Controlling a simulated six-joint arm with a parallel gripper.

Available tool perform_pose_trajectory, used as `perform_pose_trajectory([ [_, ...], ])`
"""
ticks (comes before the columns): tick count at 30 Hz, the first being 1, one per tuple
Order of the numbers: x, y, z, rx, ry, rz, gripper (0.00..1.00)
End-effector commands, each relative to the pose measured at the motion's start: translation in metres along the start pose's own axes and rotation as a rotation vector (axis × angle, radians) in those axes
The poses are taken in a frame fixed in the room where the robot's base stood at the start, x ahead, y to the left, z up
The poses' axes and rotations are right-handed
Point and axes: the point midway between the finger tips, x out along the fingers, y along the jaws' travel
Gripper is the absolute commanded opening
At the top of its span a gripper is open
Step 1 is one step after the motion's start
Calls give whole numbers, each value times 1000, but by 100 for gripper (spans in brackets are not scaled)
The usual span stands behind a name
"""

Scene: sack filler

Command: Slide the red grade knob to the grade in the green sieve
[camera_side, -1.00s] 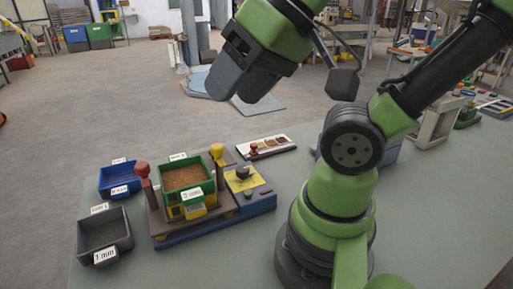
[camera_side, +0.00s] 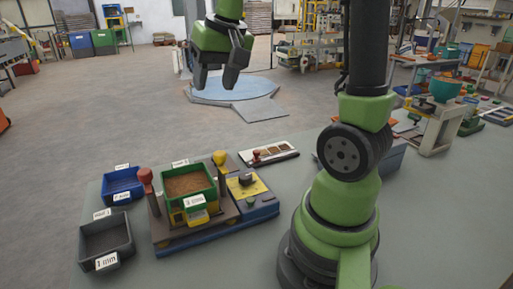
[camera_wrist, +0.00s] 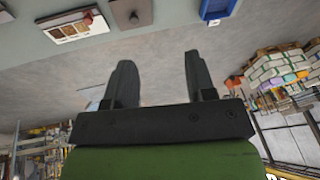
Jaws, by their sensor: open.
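The red grade knob (camera_side: 257,155) stands near the left end of a white grade board (camera_side: 280,151) with brown sample patches. Both also show at the top left of the wrist view, the knob (camera_wrist: 88,18) at the board's edge (camera_wrist: 45,27). The green sieve (camera_side: 213,177), filled with brown grain, sits on the filler machine left of the board. The small tag on its front is too small to read surely. My gripper (camera_side: 216,76) is open and empty, high above and beyond the board, touching nothing; its fingers (camera_wrist: 160,75) are apart in the wrist view.
A blue tray (camera_side: 110,196) and a grey tray (camera_side: 128,240) stand left of the machine. A red-topped post (camera_side: 146,178) and a yellow-topped post (camera_side: 219,158) flank the sieve.

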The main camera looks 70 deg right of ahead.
Motion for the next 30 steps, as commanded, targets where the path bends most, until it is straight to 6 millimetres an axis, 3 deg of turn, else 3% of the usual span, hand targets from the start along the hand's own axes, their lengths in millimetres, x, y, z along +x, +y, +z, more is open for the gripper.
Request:
perform_pose_trajectory([
  [3,39,42,-35,100,-74,79,50],
  [6,72,81,-54,171,-131,130,50],
  [9,102,120,-62,234,-182,167,50],
  [13,129,156,-63,289,-230,195,50],
  [18,146,176,-60,318,-255,207,50],
  [23,162,179,-54,318,-260,208,50],
  [30,205,186,-42,318,-259,207,50],
])
